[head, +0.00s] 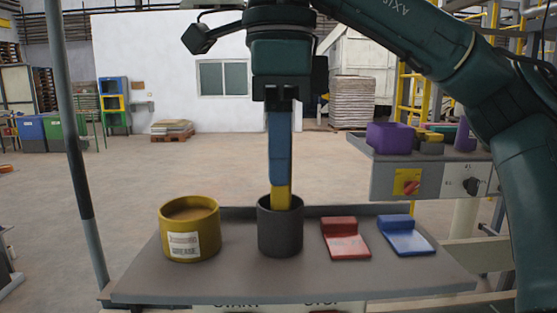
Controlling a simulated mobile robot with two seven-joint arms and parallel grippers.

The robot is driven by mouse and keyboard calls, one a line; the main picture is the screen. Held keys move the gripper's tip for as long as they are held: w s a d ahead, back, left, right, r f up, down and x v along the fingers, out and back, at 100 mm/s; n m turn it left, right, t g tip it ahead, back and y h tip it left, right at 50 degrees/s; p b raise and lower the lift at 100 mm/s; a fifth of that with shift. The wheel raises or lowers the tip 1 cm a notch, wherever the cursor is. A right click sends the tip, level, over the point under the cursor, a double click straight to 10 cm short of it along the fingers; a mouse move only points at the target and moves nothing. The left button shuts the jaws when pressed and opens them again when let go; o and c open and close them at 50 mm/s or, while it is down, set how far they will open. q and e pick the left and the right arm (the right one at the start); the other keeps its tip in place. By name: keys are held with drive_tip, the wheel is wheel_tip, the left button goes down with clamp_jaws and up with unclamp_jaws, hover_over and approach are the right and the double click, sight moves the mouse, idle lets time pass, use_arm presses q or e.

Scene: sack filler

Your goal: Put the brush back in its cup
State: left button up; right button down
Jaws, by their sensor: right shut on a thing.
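My right gripper (279,103) is above the middle of the grey tray (200,285), pointing down. It is shut on the upper end of the brush (280,145), which has a blue upper part and a yellow lower part. The brush hangs upright, with its lower end inside the dark grey cup (280,237). The cup's wall hides the tip of the brush, so I cannot tell whether it touches the bottom. My left gripper is not in view.
A yellow grease tub (181,244) stands left of the cup. A red scraper-like piece (345,244) and a blue one (406,240) lie to its right. A grey post rises at the left.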

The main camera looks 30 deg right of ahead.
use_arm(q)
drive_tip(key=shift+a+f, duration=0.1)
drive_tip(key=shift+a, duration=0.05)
use_arm(e)
drive_tip(key=c, duration=1.3)
unclamp_jaws()
drive_tip(key=shift+r, duration=0.4)
wheel_tip(320, 180, up, 5)
drive_tip(key=p, duration=0.3)
drive_tip(key=shift+r+p, duration=0.15)
drive_tip(key=shift+p, duration=0.2)
wheel_tip(320, 180, up, 6)
drive_tip(key=p, duration=0.3)
drive_tip(key=shift+f, duration=0.25)
drive_tip(key=shift+r+p, duration=0.3)
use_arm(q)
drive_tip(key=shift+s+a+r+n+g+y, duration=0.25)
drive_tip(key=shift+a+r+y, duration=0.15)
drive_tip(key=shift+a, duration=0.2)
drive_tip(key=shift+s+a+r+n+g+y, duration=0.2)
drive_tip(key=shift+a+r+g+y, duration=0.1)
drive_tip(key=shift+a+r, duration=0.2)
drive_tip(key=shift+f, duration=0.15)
